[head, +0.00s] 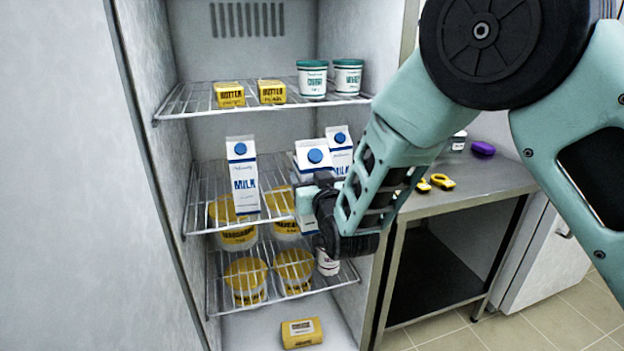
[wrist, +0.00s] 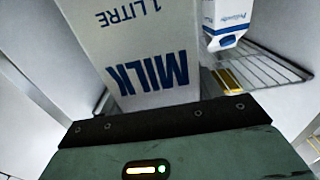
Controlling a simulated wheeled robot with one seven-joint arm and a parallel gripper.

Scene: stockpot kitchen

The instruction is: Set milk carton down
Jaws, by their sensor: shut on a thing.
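My gripper (head: 318,192) is shut on a white milk carton (head: 312,158) with a blue cap, at the right front of the fridge's middle shelf. In the wrist view the held milk carton (wrist: 140,50) fills the middle, its MILK lettering upside down. The carton looks close to upright; its base is hidden, so I cannot tell whether it touches the wire shelf (head: 272,212). A second milk carton (head: 243,178) stands on the left of that shelf. A third milk carton (head: 340,143) is just behind the held one, on the right.
Butter packs (head: 230,94) and two white tubs (head: 312,78) are on the upper shelf. Yellow tubs (head: 245,278) are on the lower shelf, and a yellow pack (head: 301,332) lies on the fridge floor. A steel table (head: 470,178) stands right of the fridge.

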